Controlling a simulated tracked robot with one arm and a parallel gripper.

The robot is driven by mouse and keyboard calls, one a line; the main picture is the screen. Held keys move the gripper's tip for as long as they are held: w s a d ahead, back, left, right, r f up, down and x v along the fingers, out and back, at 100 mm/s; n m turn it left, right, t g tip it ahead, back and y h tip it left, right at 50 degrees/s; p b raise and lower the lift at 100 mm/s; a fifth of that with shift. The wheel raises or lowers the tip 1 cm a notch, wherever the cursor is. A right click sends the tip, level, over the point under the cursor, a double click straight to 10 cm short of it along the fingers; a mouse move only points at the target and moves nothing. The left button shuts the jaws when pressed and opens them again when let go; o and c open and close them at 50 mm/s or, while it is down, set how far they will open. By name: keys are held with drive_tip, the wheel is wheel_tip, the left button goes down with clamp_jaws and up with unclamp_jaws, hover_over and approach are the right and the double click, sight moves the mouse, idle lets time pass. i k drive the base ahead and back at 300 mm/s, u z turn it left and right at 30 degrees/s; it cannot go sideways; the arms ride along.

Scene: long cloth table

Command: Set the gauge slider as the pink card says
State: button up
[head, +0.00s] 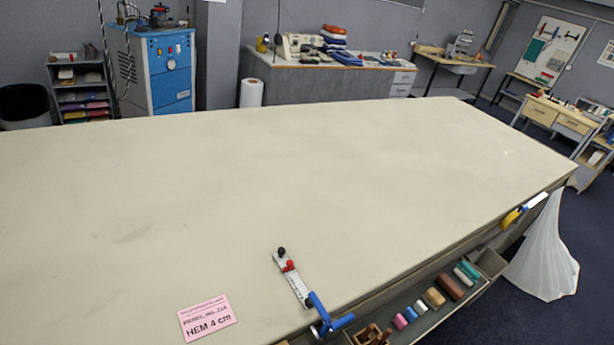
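The pink card (208,317) lies flat on the cloth table near its front edge. Its large line reads "HEM 4 cm"; the smaller lines above are hard to read. The gauge (297,284) is a short white strip to the right of the card, with a red slider (289,266) toward its far end and a black knob (281,252) at the tip. The scale marks are too small to read. A blue clamp-like piece (322,308) sits at the gauge's near end by the table edge. My gripper is not in view.
The cloth table (240,190) is otherwise bare. Below its front edge is an open tray (425,322) with several coloured rolls or spools. White cloth (545,255) hangs at the right. A blue cabinet (158,72) and side benches stand beyond the table.

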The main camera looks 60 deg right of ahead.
sight(289, 264)
drive_tip(key=z, duration=0.55)
drive_tip(key=k, duration=0.65)
drive_tip(key=z, duration=0.9)
drive_tip(key=k, duration=0.7)
drive_tip(key=z, duration=0.2)
drive_tip(key=i, duration=0.8)
drive_tip(key=u, duration=0.4)
